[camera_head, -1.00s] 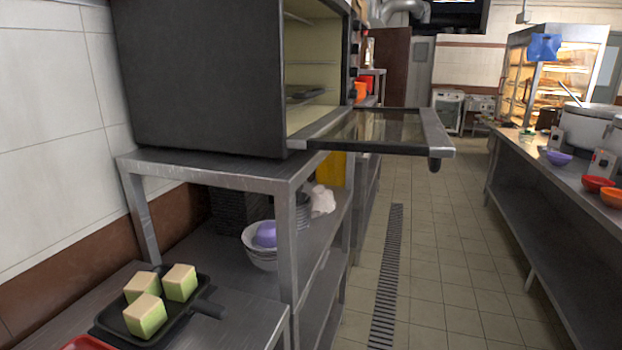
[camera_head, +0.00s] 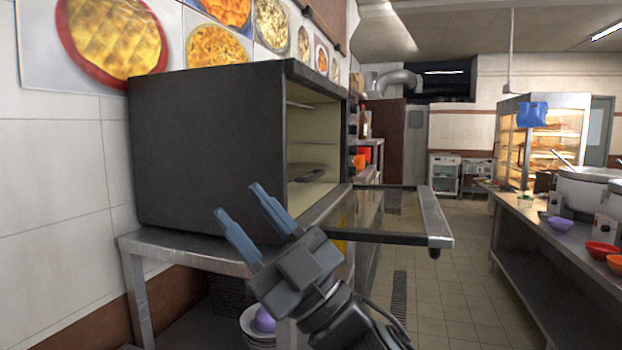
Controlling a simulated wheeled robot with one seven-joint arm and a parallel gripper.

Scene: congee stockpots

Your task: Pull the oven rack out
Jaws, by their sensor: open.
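The dark oven (camera_head: 205,150) stands on a metal table at the left, seen from its side. Its door (camera_head: 385,215) is folded down flat and sticks out to the right, with a bar handle at the outer edge. Inside the pale cavity, a rack (camera_head: 311,174) shows as a thin dark shape low down, partly hidden by the oven's side wall. A higher thin bar also shows inside. My gripper (camera_head: 241,205) is open and empty, in front of the oven's side near its lower front corner, with its fingers pointing up and left. I see no contact with the rack.
The metal table (camera_head: 180,252) carries the oven. White bowls and a purple bowl (camera_head: 265,320) sit on its lower shelf. The tiled aisle (camera_head: 440,310) is clear. A counter at the right holds stockpots (camera_head: 590,190) and coloured bowls.

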